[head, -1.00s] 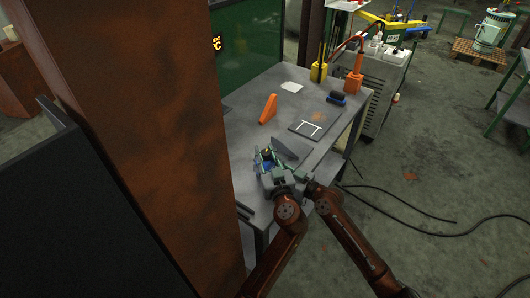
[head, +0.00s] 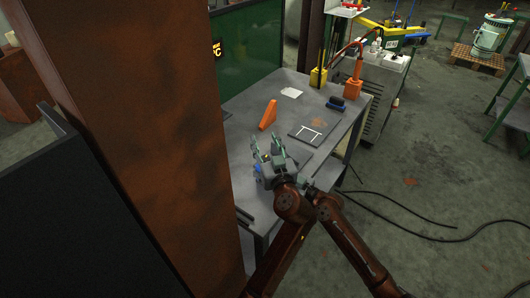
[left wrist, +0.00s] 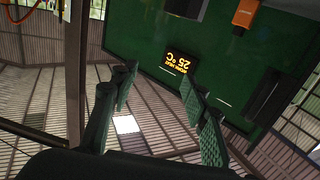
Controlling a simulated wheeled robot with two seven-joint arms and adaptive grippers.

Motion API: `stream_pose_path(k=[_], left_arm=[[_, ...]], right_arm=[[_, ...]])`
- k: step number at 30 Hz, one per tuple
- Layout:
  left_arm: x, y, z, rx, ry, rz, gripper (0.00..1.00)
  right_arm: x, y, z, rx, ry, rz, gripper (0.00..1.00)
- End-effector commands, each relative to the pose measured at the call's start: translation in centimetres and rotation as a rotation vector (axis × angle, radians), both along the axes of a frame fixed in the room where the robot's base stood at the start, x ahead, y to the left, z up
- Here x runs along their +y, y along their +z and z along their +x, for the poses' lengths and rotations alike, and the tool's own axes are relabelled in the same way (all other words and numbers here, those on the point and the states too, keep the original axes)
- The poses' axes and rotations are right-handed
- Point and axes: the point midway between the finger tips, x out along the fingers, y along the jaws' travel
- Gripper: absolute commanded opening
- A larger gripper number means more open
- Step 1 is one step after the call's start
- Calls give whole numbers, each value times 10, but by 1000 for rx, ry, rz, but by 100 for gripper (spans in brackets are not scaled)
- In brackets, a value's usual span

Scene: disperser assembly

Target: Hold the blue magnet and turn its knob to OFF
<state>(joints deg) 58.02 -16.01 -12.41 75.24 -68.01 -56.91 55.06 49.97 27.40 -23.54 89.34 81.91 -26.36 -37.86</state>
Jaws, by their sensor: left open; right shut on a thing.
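A small blue patch, apparently the blue magnet (head: 258,168), shows at the near part of the grey table, mostly hidden by my left gripper. Its knob and setting cannot be made out. My left gripper (head: 265,146) is open, its two greenish fingers spread and pointing up and away above the magnet. In the left wrist view, the fingers of my left gripper (left wrist: 163,105) are apart with nothing between them. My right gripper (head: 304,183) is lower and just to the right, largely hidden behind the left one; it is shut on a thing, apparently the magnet.
On the grey table (head: 240,110) are an orange wedge (head: 268,114), a dark plate with white marks (head: 303,134), a blue-black roller (head: 336,103), a yellow holder (head: 318,78) and an orange holder (head: 353,89). A rusty pillar (head: 150,130) stands close on the left.

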Motion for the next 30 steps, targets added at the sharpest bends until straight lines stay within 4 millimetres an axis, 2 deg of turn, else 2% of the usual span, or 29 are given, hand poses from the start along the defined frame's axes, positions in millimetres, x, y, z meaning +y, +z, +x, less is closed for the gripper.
stream_pose_path(k=[1, 6, 20, 25, 30], left_arm=[[-1, 9, 0, -2, -1, -3, 42], [-1, 22, 0, 1, 0, -1, 42], [0, 25, -1, 12, 1, 29, 42], [1, 26, -7, 76, 6, 200, 42], [0, 25, -17, 194, 1, 492, 42]], right_arm=[[-2, 2, 1, -3, -4, 1, 0], [-2, 2, 1, -3, -4, 1, 0], [-2, 2, 1, -3, -4, 1, 0], [-2, 2, 1, -3, -4, 1, 0], [-2, 2, 1, -3, -4, 1, 0]])
